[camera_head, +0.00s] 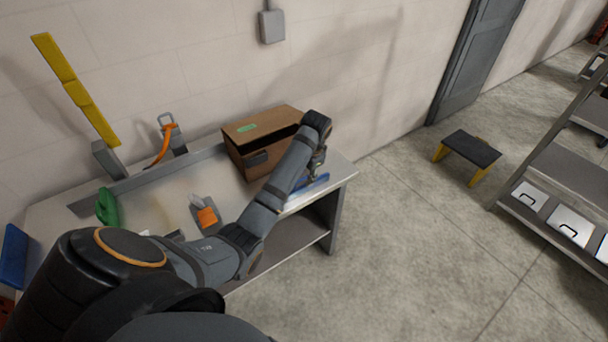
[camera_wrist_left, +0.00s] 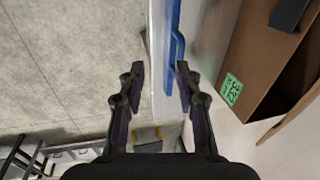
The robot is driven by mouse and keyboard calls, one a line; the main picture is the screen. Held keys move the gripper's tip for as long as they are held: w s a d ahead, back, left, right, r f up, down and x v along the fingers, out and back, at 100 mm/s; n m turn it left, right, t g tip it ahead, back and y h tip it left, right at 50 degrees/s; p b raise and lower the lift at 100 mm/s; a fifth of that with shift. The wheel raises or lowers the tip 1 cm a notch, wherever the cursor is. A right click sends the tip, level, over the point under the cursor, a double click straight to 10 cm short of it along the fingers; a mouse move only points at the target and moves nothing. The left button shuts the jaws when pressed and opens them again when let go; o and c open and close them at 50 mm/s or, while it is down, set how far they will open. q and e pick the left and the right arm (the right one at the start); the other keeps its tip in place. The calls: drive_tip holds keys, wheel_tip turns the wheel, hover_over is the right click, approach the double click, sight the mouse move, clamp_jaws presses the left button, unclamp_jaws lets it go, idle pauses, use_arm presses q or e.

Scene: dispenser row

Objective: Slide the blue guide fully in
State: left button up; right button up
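The blue guide (camera_head: 308,191) is a long blue strip with a raised handle along the right front edge of the workbench (camera_head: 338,176). In the left wrist view the blue guide (camera_wrist_left: 172,30) runs down from the top along the pale bench edge, and its lower end lies between my fingertips in the picture. My left gripper (camera_wrist_left: 160,74) is open, one finger on each side of the bench edge; the right finger is close to the guide, and I cannot tell whether they touch. In the head view my left gripper (camera_head: 316,172) is partly hidden by its wrist. My right gripper is not in view.
A cardboard box (camera_head: 262,142) stands on the bench just behind the guide; it also shows in the wrist view (camera_wrist_left: 262,55). The floor right of the bench is clear up to a low step stool (camera_head: 471,149).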

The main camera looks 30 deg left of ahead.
use_arm(q)
drive_tip(key=w+a+v, duration=0.1)
drive_tip(key=v, duration=0.3)
hover_over(304, 179)
drive_tip(key=d, duration=0.2)
drive_tip(key=shift+g, duration=0.3)
drive_tip(key=x, duration=0.3)
drive_tip(key=p+x, duration=0.1)
drive_tip(key=x, duration=0.6)
drive_tip(key=shift+s, duration=0.4)
drive_tip(key=shift+c, duration=0.4)
clamp_jaws()
drive_tip(key=shift+m, duration=0.3)
